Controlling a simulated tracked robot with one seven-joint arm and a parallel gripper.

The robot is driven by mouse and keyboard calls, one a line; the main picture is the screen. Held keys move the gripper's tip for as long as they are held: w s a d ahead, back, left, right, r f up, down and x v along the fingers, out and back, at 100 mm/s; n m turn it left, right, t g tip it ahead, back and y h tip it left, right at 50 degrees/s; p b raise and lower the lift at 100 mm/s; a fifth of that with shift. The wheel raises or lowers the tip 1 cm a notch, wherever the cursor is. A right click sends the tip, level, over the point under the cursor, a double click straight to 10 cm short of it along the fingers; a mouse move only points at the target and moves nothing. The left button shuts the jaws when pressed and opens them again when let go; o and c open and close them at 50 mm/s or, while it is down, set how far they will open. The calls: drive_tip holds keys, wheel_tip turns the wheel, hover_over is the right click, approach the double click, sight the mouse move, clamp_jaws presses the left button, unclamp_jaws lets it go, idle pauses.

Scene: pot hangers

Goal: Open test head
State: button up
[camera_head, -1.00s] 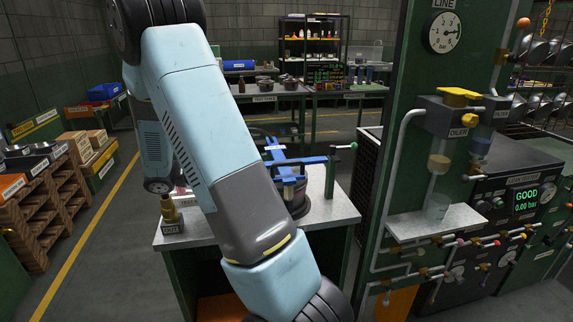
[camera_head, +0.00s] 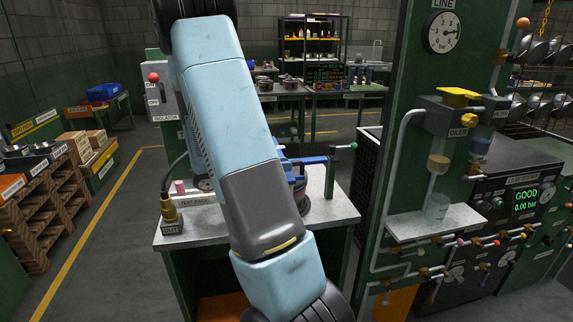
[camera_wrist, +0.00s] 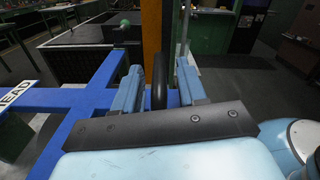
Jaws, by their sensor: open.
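The blue test head (camera_head: 307,160) sits over the bench at the centre of the head view, mostly hidden behind my arm. In the wrist view its blue bars (camera_wrist: 85,99) fill the left and centre, with a white label ending in "HEAD" (camera_wrist: 17,92). My gripper (camera_wrist: 158,68) is open. Its two pale blue fingers stand on either side of an upright black rounded piece (camera_wrist: 160,82). I cannot tell whether the fingers touch it. The gripper is hidden in the head view.
The bench top (camera_head: 322,208) carries a brass fitting (camera_head: 170,213) at left and a green post with a handle (camera_head: 338,172) at right. A tall green panel (camera_head: 405,80) with a gauge and pipes stands close on the right.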

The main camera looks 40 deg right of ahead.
drive_tip(key=shift+s+d, duration=0.3)
drive_tip(key=shift+d, duration=0.15)
drive_tip(key=shift+c, duration=0.5)
drive_tip(key=shift+f, duration=0.1)
clamp_jaws()
